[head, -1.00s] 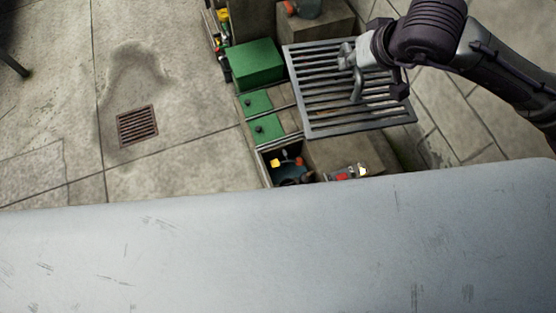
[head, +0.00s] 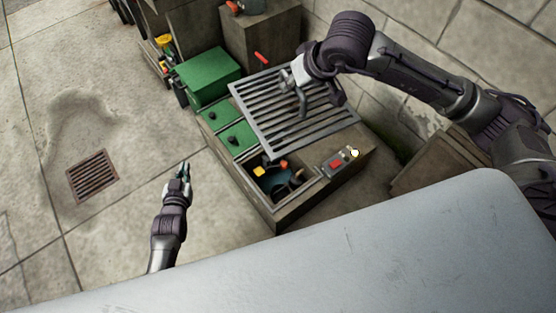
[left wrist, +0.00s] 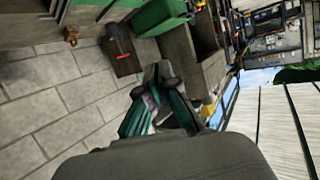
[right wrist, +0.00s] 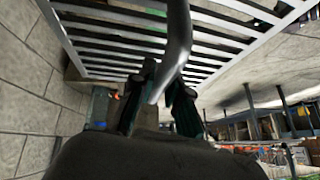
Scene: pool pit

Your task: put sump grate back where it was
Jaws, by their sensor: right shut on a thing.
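The sump grate (head: 262,117) is a grey rectangular panel of parallel bars with a raised bent handle. In the head view it is above the middle and back of a low box unit (head: 335,184); I cannot tell whether it touches it. My right gripper (head: 297,92) is shut on the handle. The right wrist view shows the grate's bars (right wrist: 105,45) and the handle (right wrist: 178,35) between the fingers. My left gripper (head: 183,168) is low at the left, apart from the grate; its fingertips look close together and hold nothing visible.
The unit has green lids (head: 237,138), an open compartment with coloured items (head: 276,184) and a small panel with a red part (head: 337,163). A green box (head: 207,78) stands behind. A rusty floor drain (head: 92,177) lies at left. A pale surface (head: 330,260) fills the front.

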